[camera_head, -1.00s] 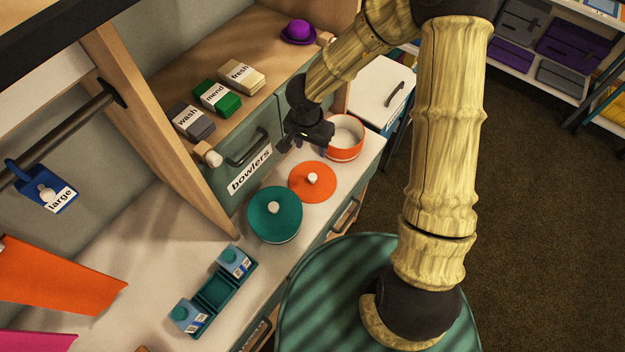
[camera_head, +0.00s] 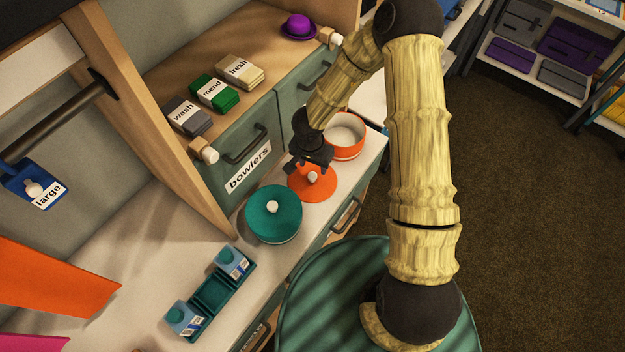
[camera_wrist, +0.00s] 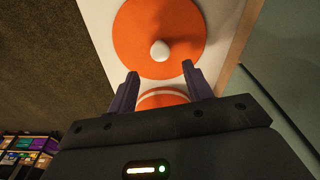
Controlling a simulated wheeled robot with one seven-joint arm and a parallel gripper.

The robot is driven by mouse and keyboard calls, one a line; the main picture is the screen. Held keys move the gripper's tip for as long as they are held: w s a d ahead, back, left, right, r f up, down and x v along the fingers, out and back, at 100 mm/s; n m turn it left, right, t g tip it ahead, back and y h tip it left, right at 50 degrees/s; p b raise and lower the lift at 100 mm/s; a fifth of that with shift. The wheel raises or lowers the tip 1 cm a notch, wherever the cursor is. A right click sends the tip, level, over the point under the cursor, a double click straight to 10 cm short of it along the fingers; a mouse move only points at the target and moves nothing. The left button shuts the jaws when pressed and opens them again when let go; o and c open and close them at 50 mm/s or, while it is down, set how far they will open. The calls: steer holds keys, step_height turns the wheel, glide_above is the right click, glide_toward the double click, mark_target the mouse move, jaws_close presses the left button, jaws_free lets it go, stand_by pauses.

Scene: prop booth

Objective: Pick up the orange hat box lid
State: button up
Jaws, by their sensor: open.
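The orange hat box lid (camera_head: 303,186) lies flat on the pale counter, a round disc with a white knob (camera_head: 312,177) at its middle. In the wrist view the lid (camera_wrist: 145,35) and its knob (camera_wrist: 159,51) show above my fingertips. My gripper (camera_head: 313,167) is open and empty, close to the lid and partly hiding it in the head view. In the wrist view the knob lies just beyond the gap between my two fingers (camera_wrist: 159,84), not between them. The open orange hat box (camera_head: 347,150) stands behind the lid; its rim (camera_wrist: 160,95) shows between my fingers.
A teal lidded box (camera_head: 273,211) stands just left of the orange lid. A drawer unit labelled bowlers (camera_head: 248,178) rises behind the counter. A teal tray with small blue bottles (camera_head: 213,295) sits nearer. The counter's front edge is close on the right.

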mark_target(313, 175)
step_height(313, 175, down, 4)
steer(key=shift+s+a+f, duration=0.1)
steer(key=shift+a, duration=0.05)
steer(key=shift+f+b, duration=0.3)
steer(key=shift+f, duration=0.2)
stand_by(0.4)
steer(key=c, duration=1)
